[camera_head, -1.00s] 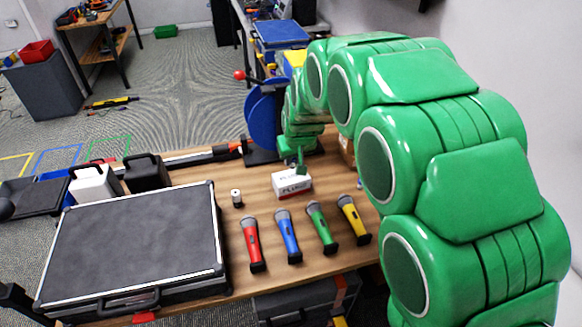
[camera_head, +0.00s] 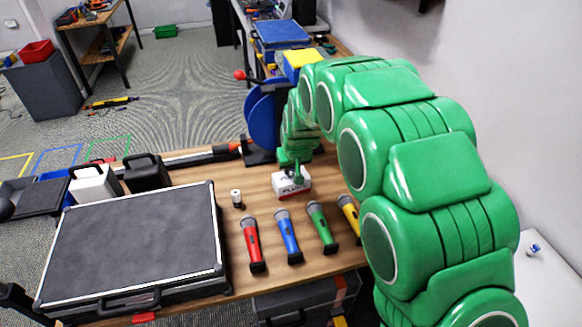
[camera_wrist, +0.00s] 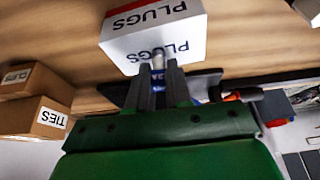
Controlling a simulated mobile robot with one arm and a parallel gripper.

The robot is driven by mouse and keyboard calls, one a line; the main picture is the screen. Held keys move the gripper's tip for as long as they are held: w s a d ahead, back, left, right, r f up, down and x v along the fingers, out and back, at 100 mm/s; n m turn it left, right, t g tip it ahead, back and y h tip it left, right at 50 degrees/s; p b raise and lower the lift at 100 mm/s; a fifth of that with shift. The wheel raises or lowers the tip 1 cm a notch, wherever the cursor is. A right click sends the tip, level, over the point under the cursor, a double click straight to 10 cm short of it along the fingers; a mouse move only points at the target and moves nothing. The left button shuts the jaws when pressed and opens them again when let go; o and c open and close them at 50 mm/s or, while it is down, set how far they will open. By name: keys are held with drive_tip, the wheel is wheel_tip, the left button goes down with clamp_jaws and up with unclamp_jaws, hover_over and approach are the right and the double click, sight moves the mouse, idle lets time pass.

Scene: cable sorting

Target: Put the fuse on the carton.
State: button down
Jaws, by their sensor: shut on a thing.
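The carton is a white box lettered PLUGS with a red band (camera_head: 291,192), standing on the wooden table. It also fills the upper middle of the wrist view (camera_wrist: 152,30). My gripper (camera_wrist: 160,72) is shut on the fuse (camera_wrist: 158,60), a small piece with a silvery end and a blue band. The fuse overlaps the carton's near lettered face in the wrist view; I cannot tell whether they touch. In the head view my gripper (camera_head: 298,176) is at the carton, and the fuse is not clearly visible there.
Several coloured microphones (camera_head: 288,237) lie in front of the carton. A small white cylinder (camera_head: 236,198) stands to its left, beside a large black case (camera_head: 135,245). A blue reel (camera_head: 262,120) stands behind. Brown boxes, one lettered TIES (camera_wrist: 35,117), show in the wrist view.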

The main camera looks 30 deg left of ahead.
drive_tip(key=shift+f, duration=0.1)
drive_tip(key=c, duration=1.1)
unclamp_jaws()
drive_tip(key=v, duration=1.2)
